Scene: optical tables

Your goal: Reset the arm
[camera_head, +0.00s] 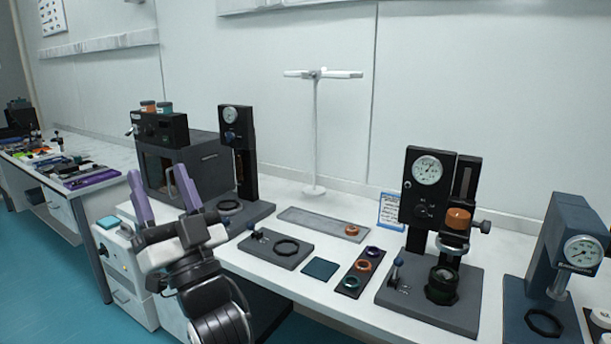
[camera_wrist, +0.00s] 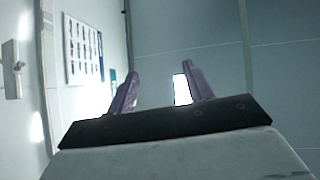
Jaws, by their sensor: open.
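My gripper (camera_head: 165,190) is raised at the left of the head view, in front of the near table's left end. Its two purple fingers point up and stand apart, with nothing between them. In the wrist view the gripper (camera_wrist: 157,88) shows open and empty, facing the wall and a poster (camera_wrist: 83,50). My forearm hides part of the table's front left edge.
The white table (camera_head: 320,205) holds a dark oven-like box (camera_head: 180,160), gauge stands (camera_head: 430,200), a black plate with a ring (camera_head: 276,248), and a strip of coloured rings (camera_head: 362,270). A blue gauge press (camera_head: 570,250) stands far right. Teal floor (camera_head: 50,280) is clear at left.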

